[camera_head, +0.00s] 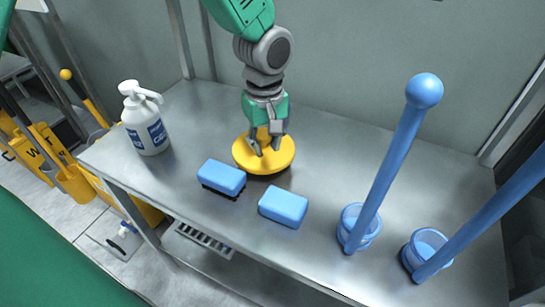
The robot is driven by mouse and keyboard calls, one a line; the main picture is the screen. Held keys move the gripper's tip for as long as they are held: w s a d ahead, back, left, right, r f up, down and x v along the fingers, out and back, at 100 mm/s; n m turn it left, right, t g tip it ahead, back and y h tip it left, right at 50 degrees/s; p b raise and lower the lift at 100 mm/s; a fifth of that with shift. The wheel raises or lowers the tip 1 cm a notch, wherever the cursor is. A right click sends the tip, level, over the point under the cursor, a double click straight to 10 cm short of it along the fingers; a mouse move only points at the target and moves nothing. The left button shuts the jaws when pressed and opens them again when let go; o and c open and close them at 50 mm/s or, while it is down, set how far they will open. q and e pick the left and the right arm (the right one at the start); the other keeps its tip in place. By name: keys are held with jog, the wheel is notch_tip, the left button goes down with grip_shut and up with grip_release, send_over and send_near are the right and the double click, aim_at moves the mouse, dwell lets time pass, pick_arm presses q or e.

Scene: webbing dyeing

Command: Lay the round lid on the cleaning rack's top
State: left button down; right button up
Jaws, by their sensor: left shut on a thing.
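The round lid (280,161) is a yellow disc with a raised middle, at the centre of the head view. My left gripper (266,148) comes down from above and is shut on the raised middle of the lid. The lid is level, over the grey metal top of the cleaning rack (325,155); I cannot tell whether it touches the surface or is slightly above it. The fingers hide part of the lid's middle. My right gripper is not in view.
Two blue brushes (222,176) (284,207) lie just in front of the lid. A white pump bottle (146,125) stands at the left. Two blue long-handled tools in cups (358,226) (427,246) stand at the right. The rack top behind and right of the lid is clear.

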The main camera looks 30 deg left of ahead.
aim_at(265, 151)
pick_arm(q)
jog(key=shift+s+a+f, duration=0.1)
jog(key=shift+a+f, duration=0.4)
jog(key=shift+f, duration=0.4)
jog(key=shift+d+f+b, duration=0.4)
jog(key=shift+d+f, duration=0.55)
jog(key=shift+d, duration=0.05)
jog(key=shift+d+r, duration=0.15)
jog(key=shift+d, duration=0.2)
jog(key=shift+a, duration=0.1)
jog(key=c, duration=1.4)
grip_release()
jog(key=shift+a+f, duration=0.25)
jog(key=shift+a, duration=0.1)
jog(key=shift+o, duration=0.5)
jog(key=shift+a+f, duration=0.15)
jog(key=shift+a, duration=0.45)
jog(key=shift+d, duration=0.1)
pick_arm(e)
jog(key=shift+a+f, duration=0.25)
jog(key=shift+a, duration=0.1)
